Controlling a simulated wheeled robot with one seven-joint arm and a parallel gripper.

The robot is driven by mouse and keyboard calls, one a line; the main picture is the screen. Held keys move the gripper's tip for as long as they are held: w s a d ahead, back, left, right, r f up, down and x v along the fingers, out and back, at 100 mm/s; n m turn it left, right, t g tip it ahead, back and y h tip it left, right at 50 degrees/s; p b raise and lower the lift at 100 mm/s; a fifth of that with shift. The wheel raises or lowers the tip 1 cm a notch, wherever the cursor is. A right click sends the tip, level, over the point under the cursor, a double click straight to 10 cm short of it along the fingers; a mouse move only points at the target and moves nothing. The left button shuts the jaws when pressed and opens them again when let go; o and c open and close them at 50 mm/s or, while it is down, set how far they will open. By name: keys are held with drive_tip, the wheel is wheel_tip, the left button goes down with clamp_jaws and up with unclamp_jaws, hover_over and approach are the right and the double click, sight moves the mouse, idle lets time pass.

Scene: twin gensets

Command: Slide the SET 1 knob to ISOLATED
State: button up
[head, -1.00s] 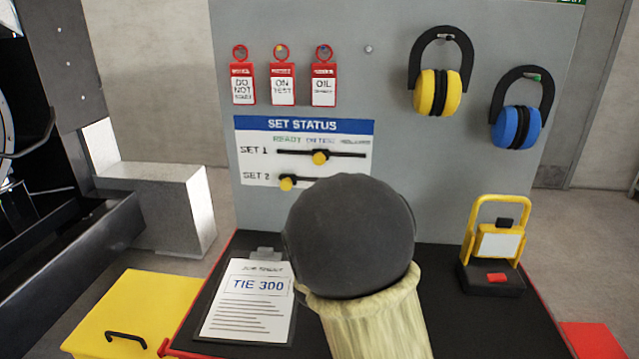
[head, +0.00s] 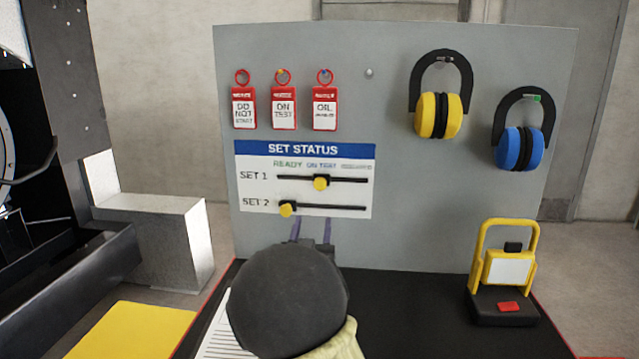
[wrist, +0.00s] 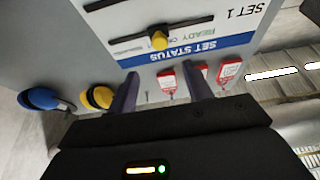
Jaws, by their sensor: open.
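The SET STATUS panel (head: 305,150) is fixed on a grey upright board. The yellow SET 1 knob (head: 320,182) sits near the middle of its dark slot, under the ON TEST label. The slot runs right, toward a small, blurred third label. In the wrist view, which is upside down, the SET 1 knob (wrist: 159,40) shows ahead, between the lines of the two fingers. My gripper (head: 311,228) is open and empty, below the panel in the head view; its fingers also show in the wrist view (wrist: 161,75), apart from the knob. My arm hides part of the bench.
The yellow SET 2 knob (head: 287,208) is at the left end of the lower slot. Red-framed tags (head: 284,108) hang above the panel. Yellow ear defenders (head: 438,115) and blue ones (head: 519,148) hang right. A yellow-handled device (head: 503,268) stands on the black bench.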

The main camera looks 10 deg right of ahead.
sight(319, 186)
drive_tip(key=p+x, duration=0.1)
drive_tip(key=x, duration=1.3)
drive_tip(key=shift+w+d+r+p, duration=0.1)
drive_tip(key=shift+w+p, duration=0.2)
drive_tip(key=shift+p, duration=0.1)
drive_tip(key=c, duration=1.1)
